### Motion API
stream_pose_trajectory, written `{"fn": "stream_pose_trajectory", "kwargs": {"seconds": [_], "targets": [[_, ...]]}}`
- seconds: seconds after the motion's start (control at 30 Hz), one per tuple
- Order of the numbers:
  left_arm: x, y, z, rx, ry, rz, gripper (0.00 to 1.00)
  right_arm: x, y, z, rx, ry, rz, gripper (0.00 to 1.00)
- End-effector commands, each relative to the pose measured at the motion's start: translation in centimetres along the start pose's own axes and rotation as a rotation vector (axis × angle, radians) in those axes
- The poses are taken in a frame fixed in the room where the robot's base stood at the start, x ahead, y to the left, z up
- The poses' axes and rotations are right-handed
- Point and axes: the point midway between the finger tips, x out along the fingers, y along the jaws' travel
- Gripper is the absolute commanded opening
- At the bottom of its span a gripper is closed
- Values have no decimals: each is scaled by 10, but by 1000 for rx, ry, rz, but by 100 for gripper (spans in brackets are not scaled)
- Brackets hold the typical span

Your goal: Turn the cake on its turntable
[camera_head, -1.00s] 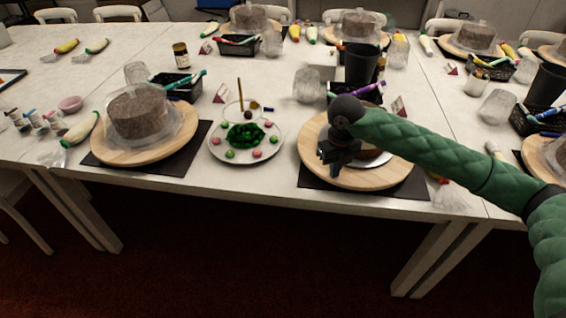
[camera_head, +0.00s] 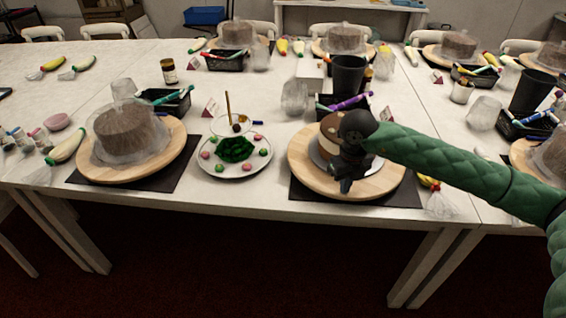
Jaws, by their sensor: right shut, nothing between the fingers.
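A round wooden turntable (camera_head: 303,168) sits on a black mat near the front edge of the table. A cake (camera_head: 327,135) with a brown and pale side stands on a silvery board on it, partly hidden behind my right gripper and wrist. My right gripper (camera_head: 345,186) points down over the front of the turntable, in front of the cake. It is shut and empty. I cannot tell whether it touches the cake or the board. My left gripper is not in view.
A white plate (camera_head: 205,168) with green and pink pieces lies left of the turntable. A second turntable (camera_head: 172,158) with a wrapped cake (camera_head: 124,132) stands further left. A black cup (camera_head: 348,76) and a basket of pens stand behind. An icing bag (camera_head: 438,203) lies at the right.

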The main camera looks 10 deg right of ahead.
Motion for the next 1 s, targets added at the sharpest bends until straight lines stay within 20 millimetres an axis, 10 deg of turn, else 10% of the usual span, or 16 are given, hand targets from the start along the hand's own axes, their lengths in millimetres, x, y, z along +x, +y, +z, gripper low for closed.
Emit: {"fn": "stream_pose_trajectory", "kwargs": {"seconds": [0.43,1.0], "targets": [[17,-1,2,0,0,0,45,1,-43,-22,2,0,-2,0],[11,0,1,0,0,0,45,-12,-45,-23,0,-1,0,0]]}}
